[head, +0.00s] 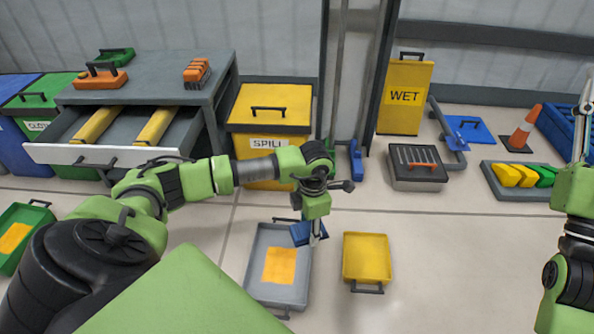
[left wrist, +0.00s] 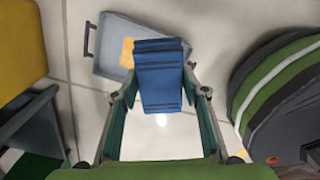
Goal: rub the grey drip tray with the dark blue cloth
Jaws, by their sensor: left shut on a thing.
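The grey drip tray (head: 262,246) lies on the floor in front of me, with an orange patch (head: 279,265) on its bottom. My left gripper (head: 314,238) is shut on the dark blue cloth (head: 302,234) above the tray's right side, near the far end. In the left wrist view the folded cloth (left wrist: 162,78) sits between the fingers. It covers part of the tray (left wrist: 112,40) and of the orange patch (left wrist: 127,52) behind it. Whether the cloth touches the tray I cannot tell. My right gripper (head: 582,118) is at the right edge, seen nearly edge-on.
A yellow tray (head: 367,260) lies just right of the grey one. A yellow spill bin (head: 269,105) and a workbench with an open drawer (head: 95,154) stand behind. A green tray (head: 20,238) lies at far left. Floor right of the yellow tray is clear.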

